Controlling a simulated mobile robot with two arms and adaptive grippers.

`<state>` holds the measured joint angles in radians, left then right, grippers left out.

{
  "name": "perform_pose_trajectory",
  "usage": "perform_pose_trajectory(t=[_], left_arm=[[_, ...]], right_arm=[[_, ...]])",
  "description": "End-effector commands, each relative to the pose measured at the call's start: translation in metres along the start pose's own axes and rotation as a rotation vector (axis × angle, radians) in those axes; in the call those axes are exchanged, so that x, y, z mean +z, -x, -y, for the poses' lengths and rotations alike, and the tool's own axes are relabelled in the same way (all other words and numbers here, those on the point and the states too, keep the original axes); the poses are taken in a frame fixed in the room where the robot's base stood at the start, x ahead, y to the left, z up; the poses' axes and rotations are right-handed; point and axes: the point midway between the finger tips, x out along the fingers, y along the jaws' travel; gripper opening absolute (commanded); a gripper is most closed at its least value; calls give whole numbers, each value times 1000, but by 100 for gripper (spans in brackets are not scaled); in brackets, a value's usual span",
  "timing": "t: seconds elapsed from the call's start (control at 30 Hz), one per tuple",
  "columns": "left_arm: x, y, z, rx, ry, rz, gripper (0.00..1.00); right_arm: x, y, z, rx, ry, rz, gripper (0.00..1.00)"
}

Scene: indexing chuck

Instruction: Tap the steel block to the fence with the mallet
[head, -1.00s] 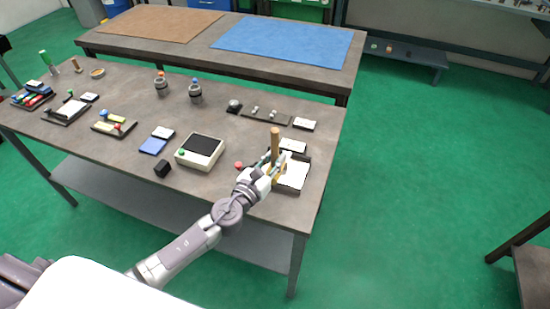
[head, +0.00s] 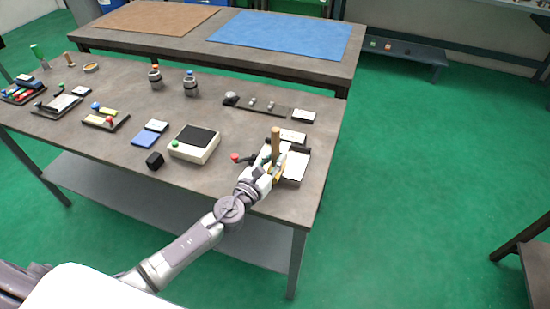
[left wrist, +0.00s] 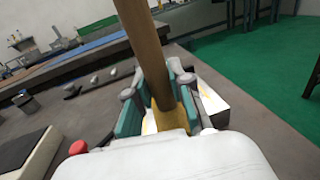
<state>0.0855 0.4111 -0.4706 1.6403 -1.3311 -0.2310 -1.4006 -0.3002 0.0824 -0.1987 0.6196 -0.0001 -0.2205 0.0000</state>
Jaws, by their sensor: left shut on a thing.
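My left gripper (head: 274,168) is shut on the mallet (head: 275,143), whose wooden handle stands nearly upright. In the left wrist view the handle (left wrist: 143,45) rises between the teal finger pads, with a yellow part (left wrist: 172,118) at its lower end. The gripper and mallet are over the near left side of a dark-edged fixture with a white surface (head: 294,167) at the table's right end. I cannot make out the steel block or tell the fence apart from the fixture's dark edges; the gripper covers part of this area. My right gripper is not in view.
A red knob (head: 235,157) on a dark lever lies just left of the gripper. A cream box with a dark top (head: 194,142) and a small black block (head: 154,160) stand farther left. White cards (head: 303,116) lie behind. The table's right edge is close.

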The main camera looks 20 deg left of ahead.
Motion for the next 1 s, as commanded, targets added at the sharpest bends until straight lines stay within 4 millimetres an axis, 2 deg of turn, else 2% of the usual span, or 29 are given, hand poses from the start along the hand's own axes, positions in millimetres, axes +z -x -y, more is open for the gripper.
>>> perform_pose_trajectory(t=[0.33, 0.73, 1.0], left_arm=[[3, -3, 0, 0, 0, 5, 0], [4, -19, -3, 0, 0, 6, 0], [4, -20, -4, 0, 0, 6, 0]], right_arm=[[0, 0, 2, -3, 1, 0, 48], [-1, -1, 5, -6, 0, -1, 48], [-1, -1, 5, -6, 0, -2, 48]])
